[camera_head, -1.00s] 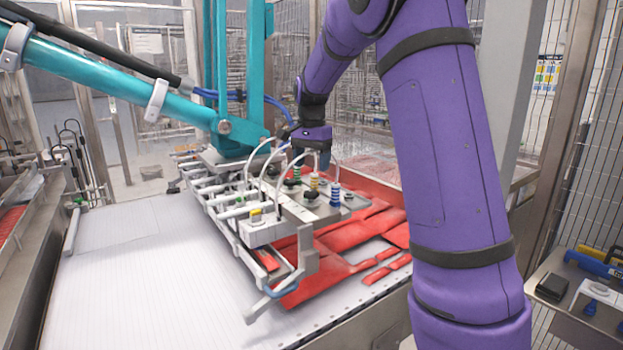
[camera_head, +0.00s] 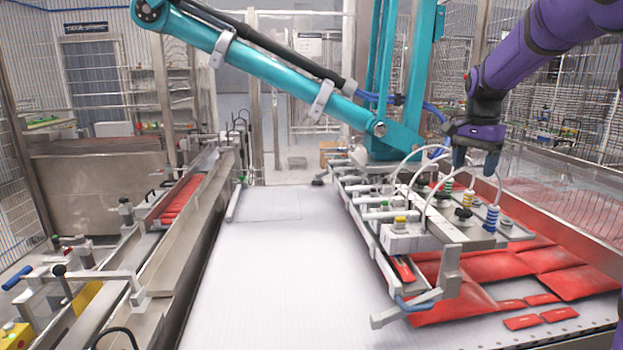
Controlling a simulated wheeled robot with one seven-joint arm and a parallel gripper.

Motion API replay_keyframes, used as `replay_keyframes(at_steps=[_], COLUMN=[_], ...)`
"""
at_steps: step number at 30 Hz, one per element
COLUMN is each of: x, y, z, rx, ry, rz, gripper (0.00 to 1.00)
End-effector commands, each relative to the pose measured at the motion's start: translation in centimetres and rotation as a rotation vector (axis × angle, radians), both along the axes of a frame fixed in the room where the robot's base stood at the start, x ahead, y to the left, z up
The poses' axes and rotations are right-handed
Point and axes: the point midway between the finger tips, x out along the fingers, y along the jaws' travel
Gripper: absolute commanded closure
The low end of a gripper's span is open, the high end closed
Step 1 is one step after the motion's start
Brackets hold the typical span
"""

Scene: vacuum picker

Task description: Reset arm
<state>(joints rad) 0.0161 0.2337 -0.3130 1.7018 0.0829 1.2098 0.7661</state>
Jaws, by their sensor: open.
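My purple arm (camera_head: 545,55) reaches in from the upper right. My gripper (camera_head: 475,158) points down above the far right part of the vacuum picker head, with its fingers apart and nothing seen between them. The vacuum picker head (camera_head: 405,243) is a grey frame with white hoses and several suction fittings, hung from a teal arm (camera_head: 270,75). It stands over red packets (camera_head: 480,275) on the white conveyor (camera_head: 270,290). Whether my fingertips touch any fitting cannot be told.
A metal side rail and a second line with red packets (camera_head: 180,205) run along the left. A clear guard panel (camera_head: 560,195) stands behind the packets on the right. Mesh fencing surrounds the cell. The conveyor's left and middle are bare.

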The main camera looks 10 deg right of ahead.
Motion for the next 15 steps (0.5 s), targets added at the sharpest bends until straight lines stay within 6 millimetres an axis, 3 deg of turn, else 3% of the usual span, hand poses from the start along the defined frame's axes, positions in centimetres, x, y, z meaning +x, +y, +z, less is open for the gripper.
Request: replay_keyframes(at_steps=[5,15], x=[-3.6,-12.8], y=[2.1,7.1], z=[2.1,4.8], rx=[0.011,-0.005], ry=[-0.055,-0.187], rz=[0.112,0.421], gripper=[0.31,0.31])
